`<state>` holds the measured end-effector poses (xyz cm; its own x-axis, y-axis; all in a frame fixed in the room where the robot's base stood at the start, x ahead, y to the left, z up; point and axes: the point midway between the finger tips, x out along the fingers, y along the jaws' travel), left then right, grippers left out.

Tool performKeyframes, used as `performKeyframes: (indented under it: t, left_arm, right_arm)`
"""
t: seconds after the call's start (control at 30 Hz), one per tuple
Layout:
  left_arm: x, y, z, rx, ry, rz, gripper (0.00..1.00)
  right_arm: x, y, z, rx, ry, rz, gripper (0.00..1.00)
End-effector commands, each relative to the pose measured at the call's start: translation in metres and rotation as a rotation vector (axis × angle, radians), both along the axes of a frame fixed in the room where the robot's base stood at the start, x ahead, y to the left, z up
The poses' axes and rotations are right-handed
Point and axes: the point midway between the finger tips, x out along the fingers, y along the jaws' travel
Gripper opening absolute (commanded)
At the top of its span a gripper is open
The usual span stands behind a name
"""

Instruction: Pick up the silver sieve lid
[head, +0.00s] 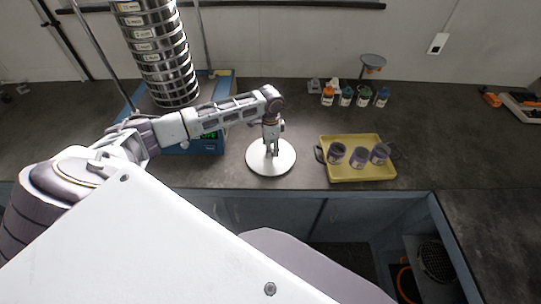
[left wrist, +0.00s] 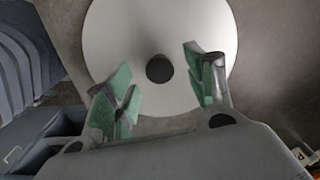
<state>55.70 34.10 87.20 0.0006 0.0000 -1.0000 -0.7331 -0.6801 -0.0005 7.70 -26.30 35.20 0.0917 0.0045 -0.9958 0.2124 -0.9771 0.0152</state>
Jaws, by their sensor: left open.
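The silver sieve lid (head: 257,163) lies flat on the dark worktop, near its front edge, as a pale round disc. In the left wrist view the lid (left wrist: 125,40) fills the upper middle, with a dark round knob (left wrist: 159,69) at its centre. My left gripper (head: 271,150) is above the lid, pointing down. In the left wrist view the left gripper (left wrist: 160,88) is open, its green-padded fingers on either side of the knob and apart from it. The exact height over the lid is hard to tell. My right gripper is not in view.
A sieve stack (head: 163,60) stands on the blue shaker (head: 222,90) at the left. A yellow tray (head: 358,174) holding several jars is right of the lid. Small coloured bottles (head: 346,97) stand behind it. Bare worktop lies between the lid and the tray.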

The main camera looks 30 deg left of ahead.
Motion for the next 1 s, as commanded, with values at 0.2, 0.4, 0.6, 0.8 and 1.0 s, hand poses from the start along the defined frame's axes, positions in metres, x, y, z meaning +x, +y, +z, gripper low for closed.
performKeyframes:
  t: [0.2,0.4,0.6,0.8,1.0]
  left_arm:
    - [-0.001,0.001,-0.023,0.0,0.003,0.001,0.54]
    - [-0.001,0.0,-0.028,0.001,0.001,0.0,0.54]
    - [-0.001,0.0,-0.027,0.001,0.001,0.0,0.54]
    - [-0.001,0.0,-0.027,0.001,0.001,0.0,0.5]
    - [-0.001,0.001,-0.027,0.001,0.001,0.0,0.25]
  right_arm:
    - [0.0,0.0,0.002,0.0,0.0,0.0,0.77]
    - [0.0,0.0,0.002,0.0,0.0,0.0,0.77]
    - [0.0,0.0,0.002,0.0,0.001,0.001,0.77]
    - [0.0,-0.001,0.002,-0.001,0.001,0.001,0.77]
    - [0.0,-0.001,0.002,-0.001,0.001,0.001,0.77]
